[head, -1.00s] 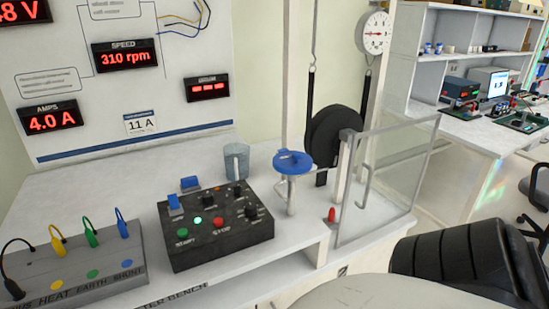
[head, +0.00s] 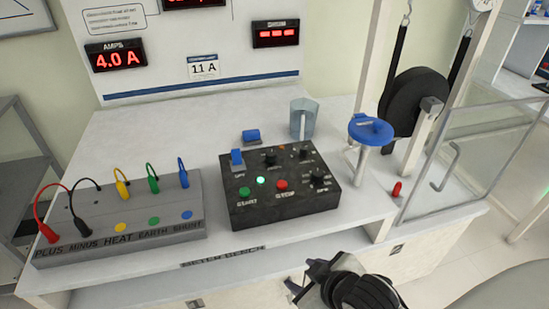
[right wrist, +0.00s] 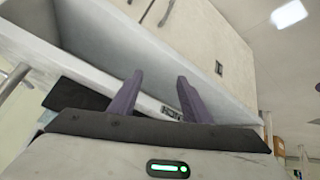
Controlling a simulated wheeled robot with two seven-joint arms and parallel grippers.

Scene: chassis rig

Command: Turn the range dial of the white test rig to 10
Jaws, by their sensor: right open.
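The white test rig is a white bench (head: 130,145) with a black control box (head: 240,203) on it. The box carries several black knobs, among them one at the upper middle (head: 270,158) and one at the right (head: 318,177). Their small labels are too blurred for me to tell which is the range dial or where it points. My right gripper (head: 303,277) is below the box, in front of the bench's front edge. In the right wrist view its two fingers (right wrist: 160,80) are apart with nothing between them. My left gripper is out of view.
A grey terminal box (head: 120,240) with coloured leads stands left of the control box. A clear beaker (head: 303,120), a blue handwheel (head: 371,130) and a transparent guard (head: 480,160) stand behind and to the right. The AMPS display (head: 116,56) reads 4.0 A.

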